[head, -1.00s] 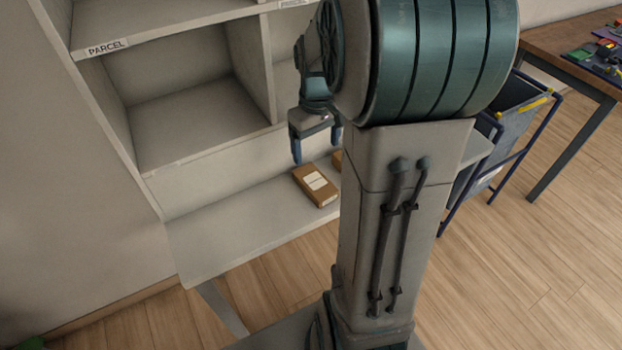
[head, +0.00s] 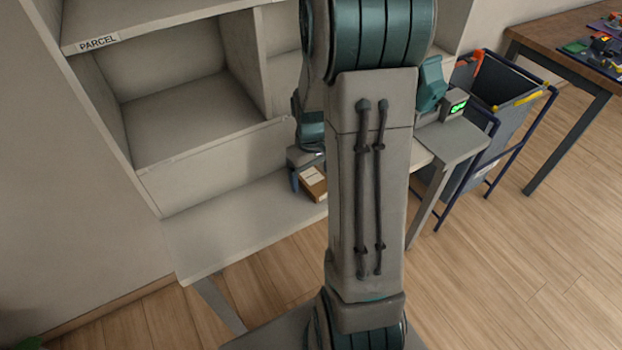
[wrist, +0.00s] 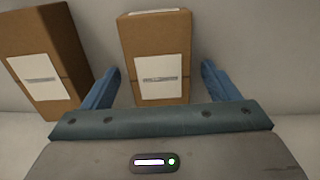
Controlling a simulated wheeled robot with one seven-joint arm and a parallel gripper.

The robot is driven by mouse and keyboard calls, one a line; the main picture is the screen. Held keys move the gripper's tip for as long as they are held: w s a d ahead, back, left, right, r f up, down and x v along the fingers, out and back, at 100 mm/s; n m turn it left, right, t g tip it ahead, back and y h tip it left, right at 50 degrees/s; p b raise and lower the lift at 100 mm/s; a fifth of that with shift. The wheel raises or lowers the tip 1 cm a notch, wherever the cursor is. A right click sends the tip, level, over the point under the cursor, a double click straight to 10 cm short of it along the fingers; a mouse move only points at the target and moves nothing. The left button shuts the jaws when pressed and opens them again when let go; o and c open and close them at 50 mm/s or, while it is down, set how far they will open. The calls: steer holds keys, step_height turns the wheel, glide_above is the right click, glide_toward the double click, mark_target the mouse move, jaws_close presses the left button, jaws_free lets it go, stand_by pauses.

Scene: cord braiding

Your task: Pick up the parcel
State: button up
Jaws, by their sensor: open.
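A brown parcel (wrist: 157,41) with a white label lies on the pale shelf ledge, and its near end sits between the two blue fingers of my gripper (wrist: 160,86) in the wrist view. The fingers are apart, with a gap on each side of the parcel. A second brown parcel (wrist: 45,52) with a white label lies just left, close to the left finger. In the head view one parcel (head: 313,183) shows on the ledge beside my gripper (head: 306,182); my arm hides the rest.
The ledge (head: 220,230) is bare on its left part. Above it stands a shelf unit with compartments and a "PARCEL" label (head: 99,43). To the right are a small device with a green display (head: 458,107), a dark cart (head: 505,95) and a wooden table (head: 560,45).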

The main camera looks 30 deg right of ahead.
mark_target(311, 176)
steer(key=c, duration=1.1)
step_height(311, 176, up, 10)
steer(key=shift+r, duration=0.1)
steer(key=shift+p, duration=0.3)
